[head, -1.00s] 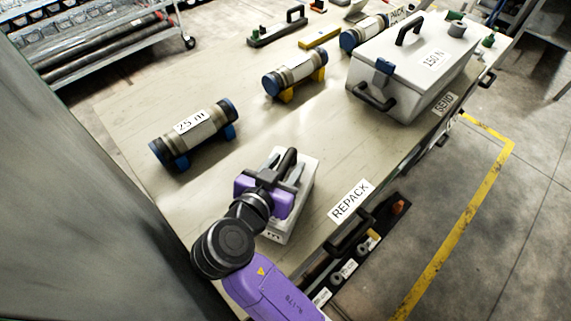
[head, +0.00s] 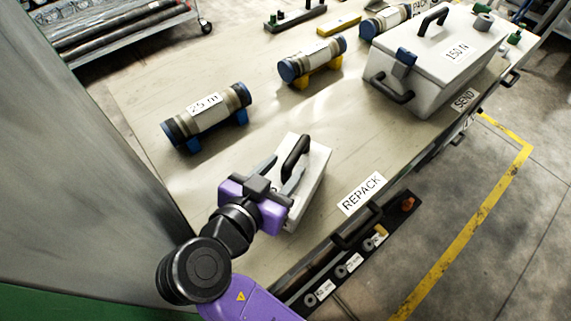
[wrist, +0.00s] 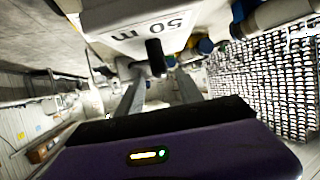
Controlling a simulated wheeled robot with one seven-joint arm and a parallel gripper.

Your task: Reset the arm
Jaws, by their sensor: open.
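I cannot tell the exact gap between fingers and handle.
A liner tube marked "25 m" (head: 206,114) lies on blue supports, and another tube (head: 313,61) on yellow ones. A large white case (head: 437,60) stands at the right. A "REPACK" label (head: 362,193) marks the table edge (head: 325,235). Bare tabletop lies between.

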